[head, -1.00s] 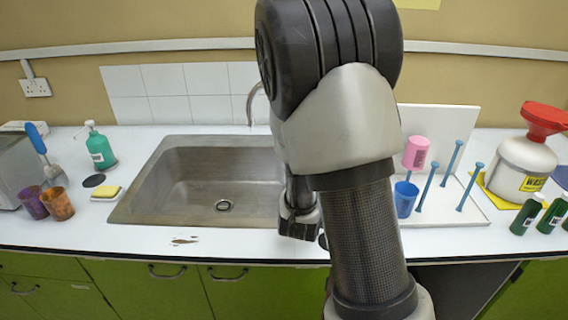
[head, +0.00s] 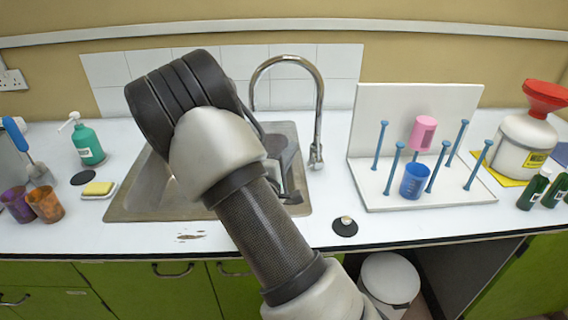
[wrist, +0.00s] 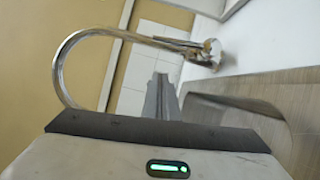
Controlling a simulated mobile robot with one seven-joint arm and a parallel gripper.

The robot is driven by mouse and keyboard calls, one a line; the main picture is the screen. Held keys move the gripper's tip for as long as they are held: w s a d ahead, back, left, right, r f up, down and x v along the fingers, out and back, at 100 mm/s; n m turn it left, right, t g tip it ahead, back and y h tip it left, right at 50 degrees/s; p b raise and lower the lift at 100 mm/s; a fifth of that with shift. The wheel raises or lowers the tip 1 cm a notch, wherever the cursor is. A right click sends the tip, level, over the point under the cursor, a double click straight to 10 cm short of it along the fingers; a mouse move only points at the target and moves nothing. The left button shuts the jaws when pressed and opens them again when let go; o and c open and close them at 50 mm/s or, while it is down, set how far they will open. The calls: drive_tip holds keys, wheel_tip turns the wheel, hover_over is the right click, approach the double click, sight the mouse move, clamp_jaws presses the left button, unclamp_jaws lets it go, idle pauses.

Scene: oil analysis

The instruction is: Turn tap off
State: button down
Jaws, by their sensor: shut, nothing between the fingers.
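The tap (head: 318,105) is a chrome gooseneck behind the sink's right side. Its spout arches left over the sink, partly behind my arm. In the wrist view the tap (wrist: 75,42) appears sideways, with its base and lever (wrist: 195,48) at upper right. My gripper (wrist: 160,82) is shut and empty, its fingers pointing towards the tap's base and lever with a visible gap. In the head view my arm hides most of the gripper. I cannot make out any water flow.
The steel sink (head: 130,205) lies under my arm. A white drying rack (head: 400,199) with blue pegs, a pink cup (head: 423,131) and a blue cup (head: 413,182) stands right of the tap. A round black item (head: 345,228) lies on the counter in front. A soap bottle (head: 87,143) stands left.

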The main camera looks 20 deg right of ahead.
sight(318, 150)
drive_tip(key=d, duration=0.4)
drive_tip(key=shift+s+d+r, duration=0.1)
drive_tip(key=shift+d+r, duration=0.25)
drive_tip(key=shift+d, duration=0.05)
